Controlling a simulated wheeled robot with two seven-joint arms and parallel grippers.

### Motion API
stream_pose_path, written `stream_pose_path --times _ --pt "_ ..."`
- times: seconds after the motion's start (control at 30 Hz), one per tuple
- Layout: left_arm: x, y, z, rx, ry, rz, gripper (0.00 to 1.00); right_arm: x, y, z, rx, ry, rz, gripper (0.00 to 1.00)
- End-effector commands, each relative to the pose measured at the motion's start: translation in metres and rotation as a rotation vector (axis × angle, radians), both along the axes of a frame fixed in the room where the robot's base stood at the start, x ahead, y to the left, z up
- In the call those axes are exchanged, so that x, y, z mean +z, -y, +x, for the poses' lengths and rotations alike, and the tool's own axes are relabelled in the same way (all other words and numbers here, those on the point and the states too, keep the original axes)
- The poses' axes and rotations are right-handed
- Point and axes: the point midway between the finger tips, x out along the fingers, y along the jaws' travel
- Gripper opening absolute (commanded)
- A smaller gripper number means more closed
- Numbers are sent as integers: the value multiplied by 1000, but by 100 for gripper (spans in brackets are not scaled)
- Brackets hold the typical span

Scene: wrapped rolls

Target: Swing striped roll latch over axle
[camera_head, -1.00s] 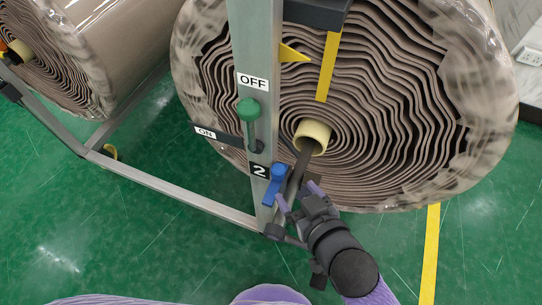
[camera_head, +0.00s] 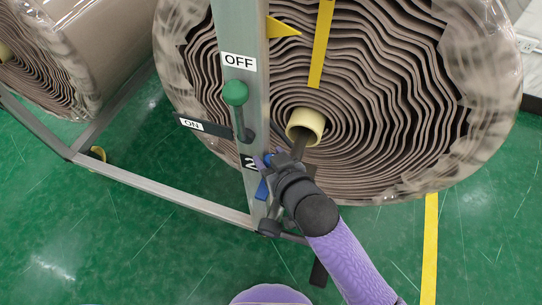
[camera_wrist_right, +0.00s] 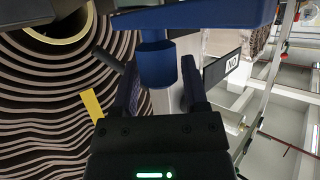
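The big roll (camera_head: 400,110) with wavy brown and dark layers stands right of a metal post (camera_head: 228,25). A dark axle bar (camera_head: 298,148) sticks out of its cream core (camera_head: 306,122); the core's rim also shows in the right wrist view (camera_wrist_right: 75,35). A blue latch handle (camera_head: 262,190) sits low on the post by the "2" label, mostly covered by my right gripper (camera_head: 266,161). In the right wrist view the blue handle (camera_wrist_right: 157,65) hangs between my spread fingers (camera_wrist_right: 160,85), with a gap at the right finger. My left gripper is out of view.
A green knobbed lever (camera_head: 235,94) stands on the post under the "OFF" label, with an "ON" plate (camera_head: 200,125) to its left. Another roll (camera_head: 95,50) stands left. A low metal rail (camera_head: 160,190) crosses the green floor.

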Motion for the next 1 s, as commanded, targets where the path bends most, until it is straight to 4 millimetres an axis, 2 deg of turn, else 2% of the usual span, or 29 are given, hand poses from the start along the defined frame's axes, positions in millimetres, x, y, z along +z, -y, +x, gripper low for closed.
stream_pose_path --times 0.03,0.2,0.27,1.0 --pt "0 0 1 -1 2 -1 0 0 0 0 0 0 0 45" --pt "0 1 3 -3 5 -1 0 0 0 0 0 0 0 9" --pt "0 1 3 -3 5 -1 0 0 0 0 0 0 0 0" --pt "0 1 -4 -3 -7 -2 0 -1 0 0 0 -1 0 0"
